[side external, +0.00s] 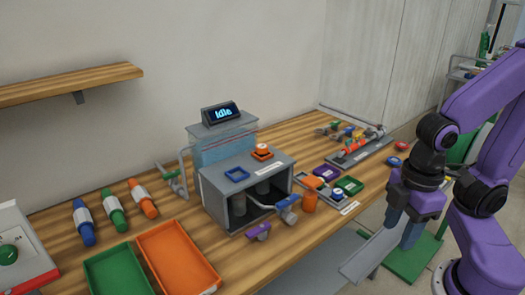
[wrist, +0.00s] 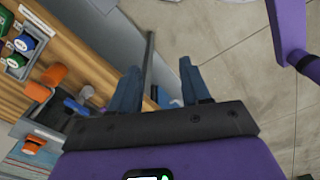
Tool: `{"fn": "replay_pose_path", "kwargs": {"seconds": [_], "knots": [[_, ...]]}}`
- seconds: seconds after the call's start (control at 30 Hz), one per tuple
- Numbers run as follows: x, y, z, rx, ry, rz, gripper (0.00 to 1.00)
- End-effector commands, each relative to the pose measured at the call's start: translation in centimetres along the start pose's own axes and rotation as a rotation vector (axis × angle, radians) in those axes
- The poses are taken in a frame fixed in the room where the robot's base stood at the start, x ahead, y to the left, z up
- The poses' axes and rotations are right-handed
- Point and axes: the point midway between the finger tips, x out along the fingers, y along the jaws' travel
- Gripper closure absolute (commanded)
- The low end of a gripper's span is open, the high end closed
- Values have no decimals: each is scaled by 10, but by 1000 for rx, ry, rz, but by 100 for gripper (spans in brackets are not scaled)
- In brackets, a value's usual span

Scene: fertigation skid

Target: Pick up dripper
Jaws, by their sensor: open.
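I cannot tell for sure which item is the dripper. Small round parts lie on the bench: a red disc (side external: 402,146) at the right end, and a round white-topped part in a green holder (side external: 348,187). In the wrist view, a blue round part (wrist: 23,42) and a green round part (wrist: 15,61) sit in holders at the left. My gripper (side external: 402,230) hangs beyond the bench's front edge, right of these parts.
The wooden bench (side external: 95,245) carries a grey cabinet (side external: 215,205) with an "Idle" display (side external: 222,113). Green (side external: 118,272) and orange (side external: 180,258) trays and several bottles (side external: 113,212) are at left. An orange cylinder (side external: 309,202) stands near the front edge.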

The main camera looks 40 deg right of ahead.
Motion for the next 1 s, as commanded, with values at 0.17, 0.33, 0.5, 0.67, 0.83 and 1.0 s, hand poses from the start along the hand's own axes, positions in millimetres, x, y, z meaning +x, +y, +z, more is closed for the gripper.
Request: {"fn": "replay_pose_path", "kwargs": {"seconds": [0.17,0.33,0.5,0.67,0.83,1.0], "knots": [[0,0,0,0,0,0,34],[0,0,0,0,0,0,31],[0,3,-2,-13,-5,9,31],[1,30,-18,-154,-53,104,31],[-4,86,-53,-447,-184,291,31],[-16,140,-95,-746,-366,467,31]]}}
